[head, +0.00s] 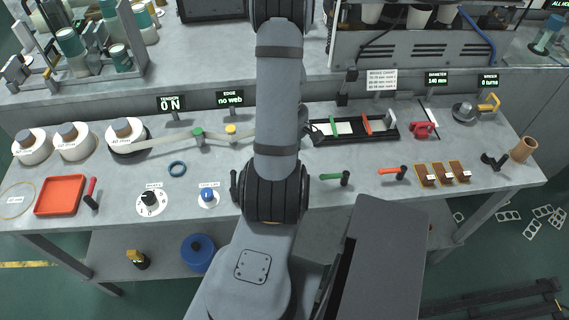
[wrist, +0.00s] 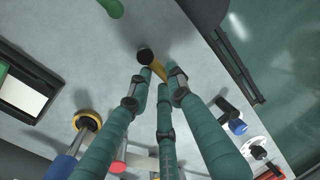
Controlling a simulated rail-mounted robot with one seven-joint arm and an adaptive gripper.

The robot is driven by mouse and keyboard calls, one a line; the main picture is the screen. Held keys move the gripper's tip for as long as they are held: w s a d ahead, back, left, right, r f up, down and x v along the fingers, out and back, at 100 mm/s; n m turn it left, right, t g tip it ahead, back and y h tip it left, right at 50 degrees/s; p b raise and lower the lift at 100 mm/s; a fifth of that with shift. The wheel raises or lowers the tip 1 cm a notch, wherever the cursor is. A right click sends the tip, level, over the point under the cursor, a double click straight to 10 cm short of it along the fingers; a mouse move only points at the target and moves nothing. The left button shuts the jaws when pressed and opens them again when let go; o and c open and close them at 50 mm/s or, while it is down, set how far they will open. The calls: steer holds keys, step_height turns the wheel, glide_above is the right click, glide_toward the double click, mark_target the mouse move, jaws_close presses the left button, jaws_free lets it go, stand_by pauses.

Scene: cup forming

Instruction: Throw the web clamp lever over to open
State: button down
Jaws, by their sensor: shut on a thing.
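In the wrist view, a short yellow lever (wrist: 158,69) lies between my fingertips, with a round black pivot (wrist: 146,55) at its end. I take it to be the web clamp lever; no label on it shows. My gripper (wrist: 159,79) has teal fingers, shut on the yellow lever, which they partly cover. In the head view my arm hides both the gripper and this lever. The pale web (head: 170,139) runs from a roll at the left past a green roller (head: 198,133) and a yellow roller (head: 231,130). The edge sign (head: 230,98) reads "no web".
A green lever (head: 330,176) and an orange lever (head: 390,171) stand to the right of my arm. A blue knob (head: 207,195) and a black dial (head: 150,199) are to the left. A black tray (head: 350,138) is behind. The bench's front edge is close by.

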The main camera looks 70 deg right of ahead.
steer(key=shift+n, duration=0.3)
steer(key=c, duration=1.7)
jaws_free()
steer(key=shift+a, duration=0.1)
steer(key=shift+o, duration=0.6)
steer(key=shift+r, duration=0.1)
step_height(320, 180, up, 12)
steer(key=w+d, duration=0.1)
steer(key=d, duration=0.1)
steer(key=shift+f, duration=0.25)
steer(key=f, duration=0.4)
steer(key=a+f, duration=0.1)
steer(key=f, duration=0.3)
steer(key=s+a+f, duration=0.1)
steer(key=f, duration=0.2)
steer(key=shift+f, duration=0.4)
